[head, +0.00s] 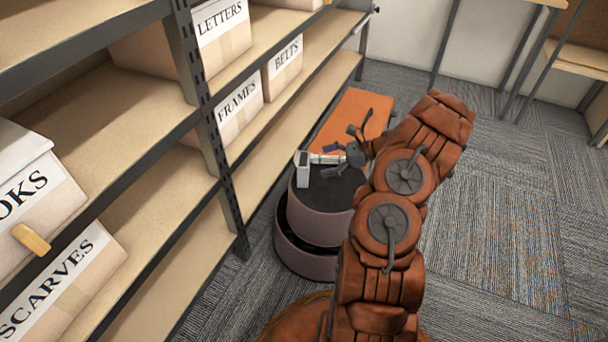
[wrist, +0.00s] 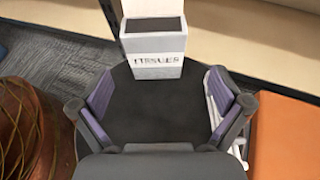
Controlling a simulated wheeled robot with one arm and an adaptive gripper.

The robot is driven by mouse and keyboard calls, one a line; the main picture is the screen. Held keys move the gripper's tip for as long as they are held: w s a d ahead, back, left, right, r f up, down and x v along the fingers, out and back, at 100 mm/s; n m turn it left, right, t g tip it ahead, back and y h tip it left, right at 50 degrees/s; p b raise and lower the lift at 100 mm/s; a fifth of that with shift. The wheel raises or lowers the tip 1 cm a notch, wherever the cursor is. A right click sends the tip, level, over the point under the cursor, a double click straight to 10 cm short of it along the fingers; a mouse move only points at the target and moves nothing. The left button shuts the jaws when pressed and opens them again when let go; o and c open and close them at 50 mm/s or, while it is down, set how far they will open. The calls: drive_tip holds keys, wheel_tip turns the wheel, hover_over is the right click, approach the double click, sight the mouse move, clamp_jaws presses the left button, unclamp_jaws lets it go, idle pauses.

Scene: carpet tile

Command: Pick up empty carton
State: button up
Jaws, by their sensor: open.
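A small white carton (head: 303,172) with grey trim stands upright near the edge of a round, dark-topped stool (head: 318,198). In the wrist view the carton (wrist: 155,60) is at the top centre, its label reading like "TISSUES" and its top dark, like an opening. I cannot see to its bottom. My gripper (head: 329,160) is over the stool, reaching in from the right towards the carton. In the wrist view my gripper (wrist: 160,95) has its purple-padded fingers spread wide, with only the black stool top between them. The carton is beyond the fingertips, apart from them.
A shelf rack (head: 215,140) with labelled boxes, such as FRAMES (head: 240,106), runs close along the left. An orange flat-topped block (head: 352,112) is behind the stool. A white item (wrist: 238,150), unclear, shows behind the right finger. Carpet (head: 510,220) on the right is clear.

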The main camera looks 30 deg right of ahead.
sight(303, 168)
drive_tip(key=shift+s+b+x, duration=0.25)
drive_tip(key=shift+b+x, duration=1.5)
drive_tip(key=shift+x, duration=2.05)
drive_tip(key=shift+a, duration=0.2)
drive_tip(key=c, duration=0.7)
